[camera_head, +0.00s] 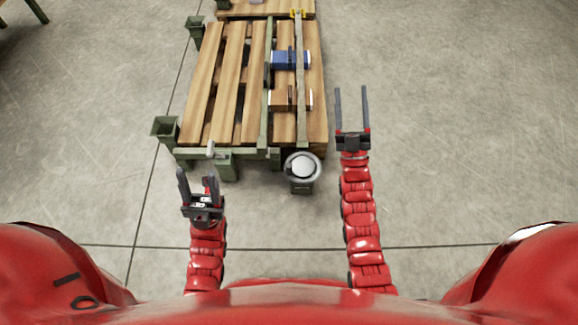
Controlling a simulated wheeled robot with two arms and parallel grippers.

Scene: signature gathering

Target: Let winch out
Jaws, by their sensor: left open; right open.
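A low wooden slatted platform on a green metal frame (233,70) stands ahead of me. A long grey-tan strip (301,120) runs along its right side, from a yellow fitting (297,13) at the far end to the near edge. A blue block (283,60) and a brown block (284,99) sit beside the strip. I cannot tell which part is the winch. My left gripper (197,175) is open and empty, in front of the platform's near left corner. My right gripper (351,90) is open and empty, just right of the platform, apart from it.
Green square posts (165,128) project from the frame's left side. A small grey piece (211,149) sits at its near edge. Concrete floor (460,130) to the right is clear.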

